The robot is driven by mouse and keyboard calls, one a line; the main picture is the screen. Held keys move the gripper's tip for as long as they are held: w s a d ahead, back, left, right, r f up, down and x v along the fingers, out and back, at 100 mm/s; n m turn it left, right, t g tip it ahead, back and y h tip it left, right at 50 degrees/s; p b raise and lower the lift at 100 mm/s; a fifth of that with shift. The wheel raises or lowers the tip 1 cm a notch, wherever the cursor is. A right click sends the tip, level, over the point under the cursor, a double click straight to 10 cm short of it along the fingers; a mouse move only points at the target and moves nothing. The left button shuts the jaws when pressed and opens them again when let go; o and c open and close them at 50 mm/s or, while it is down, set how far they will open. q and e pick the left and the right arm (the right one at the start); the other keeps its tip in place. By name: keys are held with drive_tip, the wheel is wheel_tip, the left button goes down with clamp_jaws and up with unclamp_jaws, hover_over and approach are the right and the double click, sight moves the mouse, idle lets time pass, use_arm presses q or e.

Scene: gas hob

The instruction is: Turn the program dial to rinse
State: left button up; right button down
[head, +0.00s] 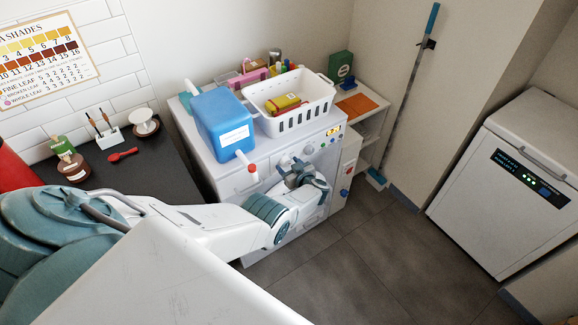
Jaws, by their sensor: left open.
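A white washing machine (262,152) stands against the back wall, with its control panel along the top of its front. A pale round knob (308,150) shows on the panel, left of a small lit display (333,131). I cannot read any program marks, nor tell which way a dial points. My left gripper (299,171) is open and empty, right in front of the panel, just below the knob. It hides part of the panel and front. I cannot tell whether it touches anything. My right gripper is not in view.
A dark counter (165,178) is at left. Grey floor is free before the white appliance (500,185).

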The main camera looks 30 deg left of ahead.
use_arm(q)
drive_tip(key=p+v, duration=0.4)
drive_tip(key=v, duration=0.6)
drive_tip(key=shift+s+d, duration=0.25)
drive_tip(key=shift+d, duration=0.1)
drive_tip(key=shift+r, duration=0.1)
